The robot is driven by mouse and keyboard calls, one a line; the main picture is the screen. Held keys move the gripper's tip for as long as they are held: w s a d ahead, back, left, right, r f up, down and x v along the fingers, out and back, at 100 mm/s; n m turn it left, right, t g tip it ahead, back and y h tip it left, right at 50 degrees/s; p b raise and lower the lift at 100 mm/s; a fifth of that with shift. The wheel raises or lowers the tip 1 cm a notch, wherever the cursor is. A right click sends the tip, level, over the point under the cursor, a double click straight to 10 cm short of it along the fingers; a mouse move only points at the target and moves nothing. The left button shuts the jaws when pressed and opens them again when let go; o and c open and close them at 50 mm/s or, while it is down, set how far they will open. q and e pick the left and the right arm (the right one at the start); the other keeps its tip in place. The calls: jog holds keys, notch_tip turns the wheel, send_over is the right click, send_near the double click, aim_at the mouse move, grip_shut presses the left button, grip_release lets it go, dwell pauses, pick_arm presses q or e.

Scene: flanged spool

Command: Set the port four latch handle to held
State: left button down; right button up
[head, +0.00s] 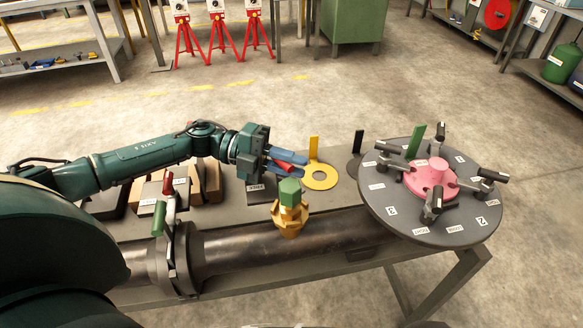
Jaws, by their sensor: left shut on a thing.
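A round dark grey flange plate (381,209) faces up at the right end of the pipe, with a pink hub (432,178) at its middle. Several black latch handles stand around the hub, among them a front one (433,203), a right one (490,175) and a back one (440,132). A green upright tab (415,140) rises at the back of the plate. Small white labels mark the plate; I cannot tell which latch is port four. My left gripper (288,163) is shut on a small red thing (283,165), left of the plate and apart from it. My right gripper is out of view.
A brass fitting with a green cap (290,190) rises from the pipe (240,249) just in front of my left gripper. A yellow ring with a tab (314,150) and a black tabbed piece (357,144) lie between gripper and plate. A red and green handled clamp (182,260) sits left.

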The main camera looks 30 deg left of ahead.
pick_arm(q)
jog(key=shift+f+m+g+b, duration=0.25)
jog(key=shift+m+g+b, duration=0.55)
jog(key=shift+g+b, duration=0.25)
jog(key=m+g+b, duration=0.1)
jog(key=g, duration=0.1)
jog(key=m+g+b, duration=0.1)
jog(key=g+b, duration=0.1)
jog(key=shift+s+m, duration=0.3)
jog(key=shift+m, duration=0.1)
jog(key=shift+s+r+m+g+y+b, duration=0.15)
jog(key=shift+m+g+y+b, duration=0.15)
jog(key=shift+m+g+b, duration=0.35)
jog(key=shift+g, duration=0.3)
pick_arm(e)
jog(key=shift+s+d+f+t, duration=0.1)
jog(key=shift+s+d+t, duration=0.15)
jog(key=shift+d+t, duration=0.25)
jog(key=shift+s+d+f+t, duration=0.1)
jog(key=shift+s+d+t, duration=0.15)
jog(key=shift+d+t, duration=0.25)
pick_arm(q)
jog(key=shift+r, duration=0.1)
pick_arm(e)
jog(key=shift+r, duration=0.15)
pick_arm(q)
jog(key=c, duration=1.7)
grip_release()
jog(key=shift+o, duration=0.3)
